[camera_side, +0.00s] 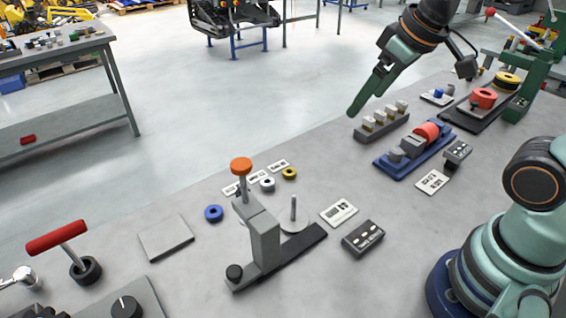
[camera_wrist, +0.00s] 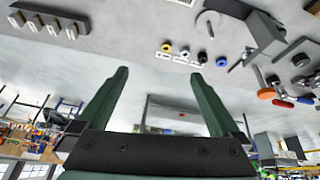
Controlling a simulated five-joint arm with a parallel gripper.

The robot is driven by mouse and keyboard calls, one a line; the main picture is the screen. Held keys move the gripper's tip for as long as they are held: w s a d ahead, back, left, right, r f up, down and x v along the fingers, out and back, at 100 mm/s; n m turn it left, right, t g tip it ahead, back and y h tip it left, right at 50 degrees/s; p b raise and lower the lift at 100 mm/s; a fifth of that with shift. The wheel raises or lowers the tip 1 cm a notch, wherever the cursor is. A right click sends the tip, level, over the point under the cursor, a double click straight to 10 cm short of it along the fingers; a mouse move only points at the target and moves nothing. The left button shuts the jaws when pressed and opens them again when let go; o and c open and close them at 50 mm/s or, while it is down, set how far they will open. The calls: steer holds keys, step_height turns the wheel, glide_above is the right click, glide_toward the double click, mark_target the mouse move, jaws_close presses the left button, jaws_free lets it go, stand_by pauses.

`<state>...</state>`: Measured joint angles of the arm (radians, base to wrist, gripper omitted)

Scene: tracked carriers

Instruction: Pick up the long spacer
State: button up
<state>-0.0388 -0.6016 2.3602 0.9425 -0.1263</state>
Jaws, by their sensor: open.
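No part can be told for certain as the long spacer. Small rings lie by white label cards: a yellow ring (camera_side: 289,173), a pale ring (camera_side: 267,184) and a blue ring (camera_side: 213,213) farther left. My gripper (camera_side: 366,98) is raised near this block, above the bench's far edge. In the wrist view its green fingers (camera_wrist: 160,92) are apart, with nothing between them.
A grey stand with an orange knob (camera_side: 241,166) rises mid-bench, with an upright pin (camera_side: 293,210) beside it. A blue tray (camera_side: 415,152) with parts, a dark button box (camera_side: 363,238) and a red-handled lever (camera_side: 57,237) stand around. A flat grey plate (camera_side: 165,238) lies at left.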

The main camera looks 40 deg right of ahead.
steer(key=shift+s+d+f+m+t, duration=0.15)
steer(key=shift+s+d+f+m, duration=0.1)
steer(key=shift+s+m, duration=0.15)
steer(key=shift+s+d+f+m+t, duration=0.15)
steer(key=shift+s+d+f+m, duration=0.15)
steer(key=shift+s, duration=0.2)
steer(key=shift+s+f, duration=0.15)
steer(key=shift+s, duration=0.05)
steer(key=c, duration=0.4)
